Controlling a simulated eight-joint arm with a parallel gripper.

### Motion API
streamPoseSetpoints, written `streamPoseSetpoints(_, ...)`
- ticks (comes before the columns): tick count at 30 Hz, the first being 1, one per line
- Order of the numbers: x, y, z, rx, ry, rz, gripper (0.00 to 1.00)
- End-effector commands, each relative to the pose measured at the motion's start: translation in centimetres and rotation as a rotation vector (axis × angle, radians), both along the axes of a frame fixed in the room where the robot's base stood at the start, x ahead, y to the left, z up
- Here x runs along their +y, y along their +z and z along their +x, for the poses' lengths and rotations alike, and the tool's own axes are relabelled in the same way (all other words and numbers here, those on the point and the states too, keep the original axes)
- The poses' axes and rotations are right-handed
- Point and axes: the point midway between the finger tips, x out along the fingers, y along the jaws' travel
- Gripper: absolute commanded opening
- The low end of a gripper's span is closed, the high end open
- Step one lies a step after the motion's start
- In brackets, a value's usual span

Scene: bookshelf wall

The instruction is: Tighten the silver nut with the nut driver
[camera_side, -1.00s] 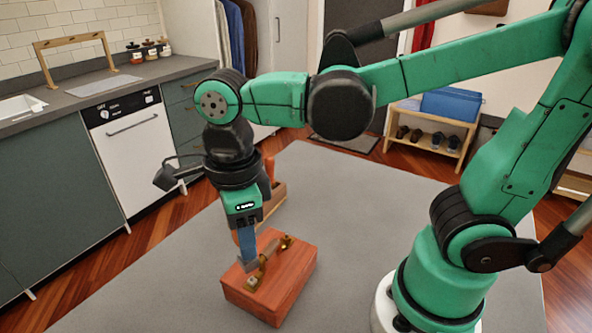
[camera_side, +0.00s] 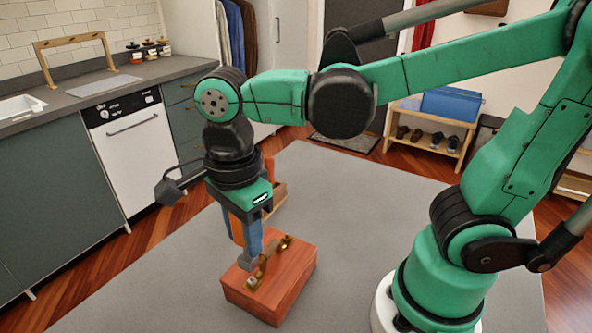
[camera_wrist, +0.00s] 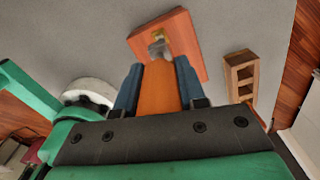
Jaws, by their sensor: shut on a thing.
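My gripper (camera_side: 246,240) points down with its blue fingers shut on the orange handle of the nut driver (camera_wrist: 160,90). The driver's grey metal end (camera_wrist: 157,48) reaches down to the reddish wooden block (camera_side: 270,290). The block also shows at the top of the wrist view (camera_wrist: 183,30). A brass fitting (camera_side: 265,263) is mounted on top of the block. The driver's tip meets or hovers just over the block's top beside the fitting.
A small wooden rack (camera_wrist: 240,75) stands on the grey table behind the block; it shows partly behind my gripper in the side view (camera_side: 278,195). A kitchen counter is at the left.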

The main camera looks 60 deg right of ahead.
Motion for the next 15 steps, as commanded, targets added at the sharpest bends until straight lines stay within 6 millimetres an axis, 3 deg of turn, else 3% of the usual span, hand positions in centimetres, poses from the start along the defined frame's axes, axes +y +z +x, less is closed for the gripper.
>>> streamPoseSetpoints(15, 0.0, -2.8, 0.0, 0.0, -0.069, 0.0, 0.0)
